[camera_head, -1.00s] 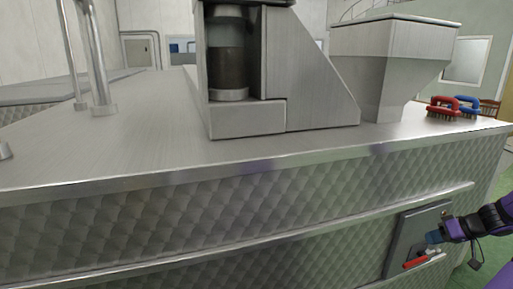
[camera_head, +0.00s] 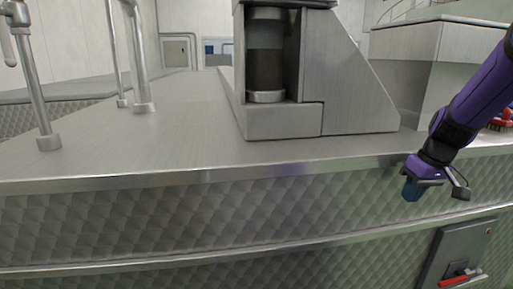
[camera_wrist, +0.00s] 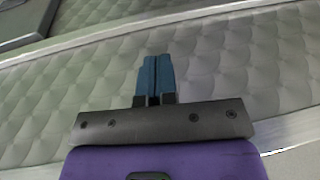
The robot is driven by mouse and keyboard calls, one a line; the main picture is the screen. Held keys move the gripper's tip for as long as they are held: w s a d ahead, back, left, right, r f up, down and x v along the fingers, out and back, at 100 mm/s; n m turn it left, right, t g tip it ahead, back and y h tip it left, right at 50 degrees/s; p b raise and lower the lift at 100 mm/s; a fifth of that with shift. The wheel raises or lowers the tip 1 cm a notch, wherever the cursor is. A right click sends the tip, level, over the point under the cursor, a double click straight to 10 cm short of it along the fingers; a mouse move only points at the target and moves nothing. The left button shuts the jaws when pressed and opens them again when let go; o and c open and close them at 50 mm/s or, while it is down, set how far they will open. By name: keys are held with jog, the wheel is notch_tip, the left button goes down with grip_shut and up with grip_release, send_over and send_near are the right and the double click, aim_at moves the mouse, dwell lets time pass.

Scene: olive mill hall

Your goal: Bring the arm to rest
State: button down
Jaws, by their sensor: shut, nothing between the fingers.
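My gripper (camera_head: 411,190) is at the right of the head view, on my purple arm. It hangs in front of the quilted metal front of the counter (camera_head: 250,215), just below the counter's top edge. In the wrist view its blue fingers (camera_wrist: 155,78) are together with nothing between them. The quilted panel lies beyond the fingertips, and no contact shows.
A grey panel with a red-handled lever (camera_head: 462,278) is low on the counter front, below my gripper. A metal machine with a glass cylinder (camera_head: 266,72) stands on the counter, with a hopper (camera_head: 425,60) behind my arm. Metal pipes (camera_head: 137,60) rise at left.

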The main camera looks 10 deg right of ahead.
jog(key=s+a+r+t+h, duration=0.1)
jog(key=s+a+r, duration=0.5)
jog(key=s+a, duration=0.2)
jog(key=s+a+r+t, duration=0.2)
jog(key=s+a+r, duration=0.3)
jog(key=s+a, duration=0.3)
jog(key=shift+r+m+h, duration=0.3)
jog(key=shift+r+h, duration=0.05)
jog(key=shift+h, duration=0.05)
jog(key=shift+w, duration=0.1)
dwell(0.4)
